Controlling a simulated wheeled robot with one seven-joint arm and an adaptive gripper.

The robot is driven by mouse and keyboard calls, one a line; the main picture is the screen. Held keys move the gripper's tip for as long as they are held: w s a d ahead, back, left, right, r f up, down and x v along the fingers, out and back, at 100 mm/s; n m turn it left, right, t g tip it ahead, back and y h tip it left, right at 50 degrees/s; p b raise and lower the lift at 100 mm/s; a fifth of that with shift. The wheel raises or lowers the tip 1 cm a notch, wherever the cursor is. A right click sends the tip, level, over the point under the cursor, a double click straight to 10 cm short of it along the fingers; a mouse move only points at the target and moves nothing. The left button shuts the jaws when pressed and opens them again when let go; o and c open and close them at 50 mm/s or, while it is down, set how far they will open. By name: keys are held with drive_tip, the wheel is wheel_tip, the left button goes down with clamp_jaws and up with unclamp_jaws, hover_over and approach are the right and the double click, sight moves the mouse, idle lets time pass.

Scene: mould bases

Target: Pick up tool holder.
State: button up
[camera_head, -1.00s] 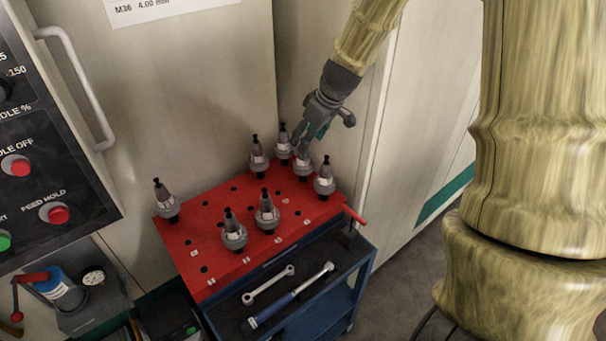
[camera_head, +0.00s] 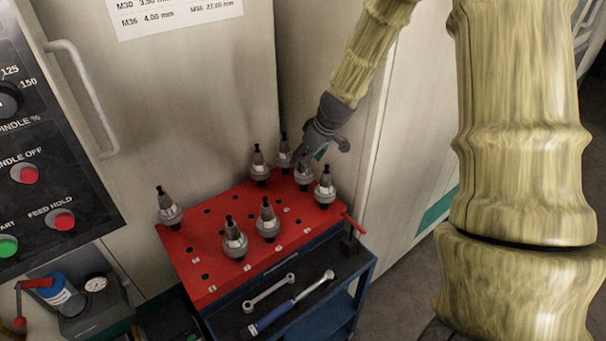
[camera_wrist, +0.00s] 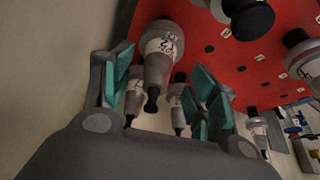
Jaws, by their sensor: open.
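Several grey tool holders with black pull studs stand upright in a red rack top (camera_head: 205,270). My gripper (camera_head: 312,157) is at the rack's back right corner, directly above one tool holder (camera_head: 303,182). In the wrist view, my gripper (camera_wrist: 162,72) is open, its teal-padded fingers apart. A tool holder (camera_wrist: 160,52) with a white label marked 2 lies between the fingers there, with its stud toward the palm. A gap shows between it and the pads. In the head view the gripper hides the top of the holder below it.
Neighbouring holders stand close: one behind (camera_head: 284,157), one at left (camera_head: 260,168) and one at right (camera_head: 325,188). A blue cart (camera_head: 362,290) carries a wrench (camera_head: 270,292) and a blue-handled tool (camera_head: 290,305). Machine panels stand close behind and to the right.

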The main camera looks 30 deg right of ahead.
sight(304, 176)
drive_tip(key=shift+d+x, duration=0.2)
drive_tip(key=shift+x, duration=1.65)
drive_tip(key=shift+w, duration=0.15)
drive_tip(key=shift+a, duration=0.1)
clamp_jaws()
drive_tip(key=shift+r, duration=0.1)
